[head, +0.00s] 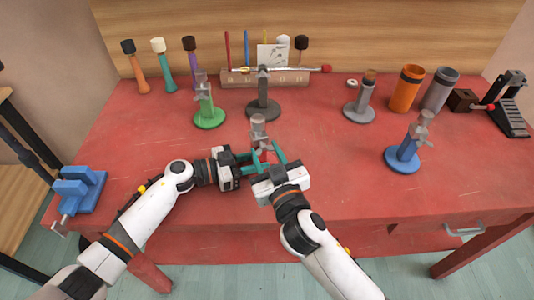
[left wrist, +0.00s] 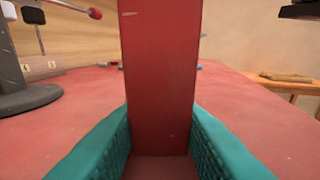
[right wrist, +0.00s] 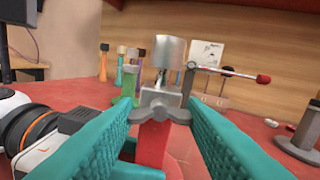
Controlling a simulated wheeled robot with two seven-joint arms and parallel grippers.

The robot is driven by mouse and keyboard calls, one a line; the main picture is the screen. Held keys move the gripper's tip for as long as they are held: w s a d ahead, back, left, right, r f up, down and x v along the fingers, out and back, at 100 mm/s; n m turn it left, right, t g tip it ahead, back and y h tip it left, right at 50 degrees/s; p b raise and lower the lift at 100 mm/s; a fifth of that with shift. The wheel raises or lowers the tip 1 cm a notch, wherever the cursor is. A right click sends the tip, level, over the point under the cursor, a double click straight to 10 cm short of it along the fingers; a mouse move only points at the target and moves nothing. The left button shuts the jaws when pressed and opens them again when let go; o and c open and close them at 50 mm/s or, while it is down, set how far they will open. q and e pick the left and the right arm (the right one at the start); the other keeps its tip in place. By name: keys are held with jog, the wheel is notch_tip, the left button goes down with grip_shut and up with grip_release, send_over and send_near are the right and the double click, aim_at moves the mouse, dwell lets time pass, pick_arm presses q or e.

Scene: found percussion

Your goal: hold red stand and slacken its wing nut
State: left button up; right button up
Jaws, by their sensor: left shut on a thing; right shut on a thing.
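The red stand stands mid-table, its red post (left wrist: 160,75) filling the middle of the left wrist view. My left gripper (head: 256,157) is shut on this post, one teal finger on each side. A grey metal cylinder (right wrist: 169,58) sits at the stand's top; it also shows in the head view (head: 258,126). Below it is the grey wing nut (right wrist: 158,103), between the fingertips of my right gripper (right wrist: 160,92), which is shut on it. Part of the red post (right wrist: 153,145) shows beneath. The stand's base is hidden by my grippers in the head view.
A green stand (head: 209,115) and a dark grey stand (head: 263,105) are behind. A grey stand (head: 359,110) and a blue stand (head: 404,157) are to the right. A blue vise (head: 80,190) is at the left edge. The front right tabletop is clear.

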jog(key=n, duration=1)
jog(key=shift+n, duration=0.3)
dwell(0.4)
jog(key=o, duration=1)
jog(key=shift+s, duration=0.1)
jog(key=v, duration=1.2)
jog(key=shift+n, duration=0.3)
